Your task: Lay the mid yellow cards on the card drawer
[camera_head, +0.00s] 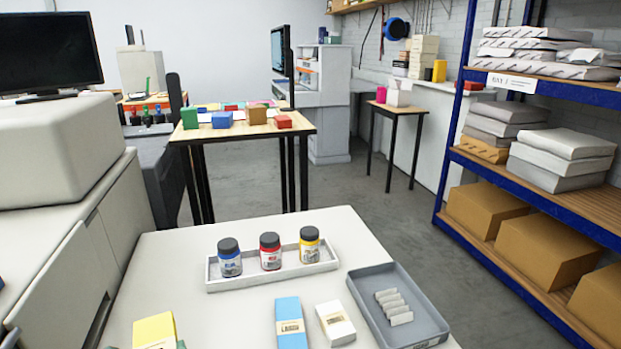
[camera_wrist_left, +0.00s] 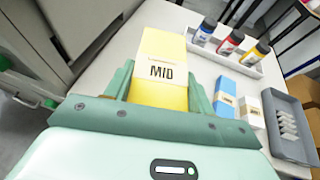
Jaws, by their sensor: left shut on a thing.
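The mid yellow cards (camera_wrist_left: 163,52) are a yellow pack with a pale band reading MID. My left gripper (camera_wrist_left: 160,92) is shut on the near end of the pack, a green finger on each side. The pack (camera_head: 154,330) also shows at the bottom left of the head view, by the white table's near left edge. Whether it touches the table is unclear. A shallow grey tray (camera_head: 431,307) on the right of the table holds several small white pieces. My right gripper is out of view.
A blue pack (camera_head: 290,322) and a white pack (camera_head: 335,322) stand left of the grey tray. A white tray (camera_head: 219,284) with blue, red and yellow jars lies behind them. The table's left middle is clear. A blue-framed shelf (camera_head: 440,200) stands at right.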

